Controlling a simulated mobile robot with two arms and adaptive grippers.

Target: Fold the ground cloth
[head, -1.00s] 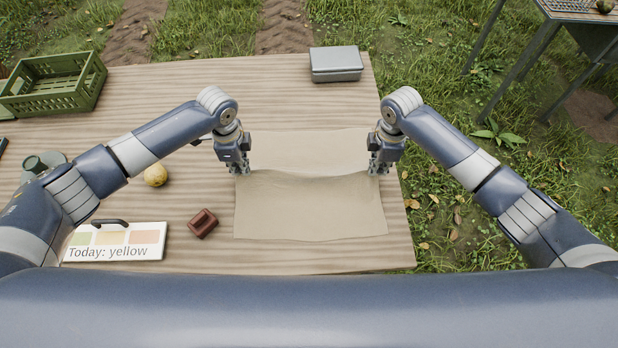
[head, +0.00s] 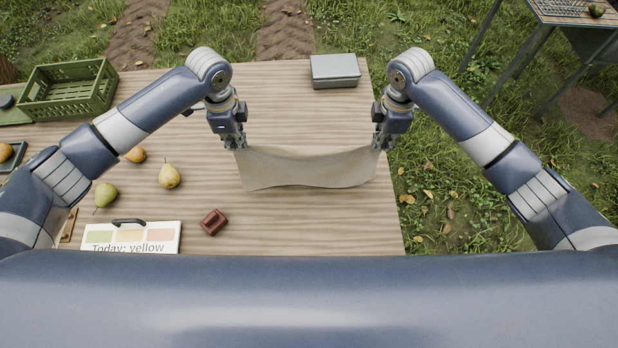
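The beige ground cloth (head: 310,170) hangs between my two grippers above the table, in the middle of the head view. Its upper edge sags between the two held corners. My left gripper (head: 236,144) is shut on its upper left corner. My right gripper (head: 381,146) is shut on its upper right corner. Whether the cloth's lower edge touches the table I cannot tell.
The wooden table (head: 300,225) is clear around the cloth. A grey metal box (head: 335,71) stands at the back right. A green crate (head: 70,90) stands at the back left. Several pears (head: 169,177), a dark red block (head: 213,222) and a "Today: yellow" sign (head: 130,236) lie left.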

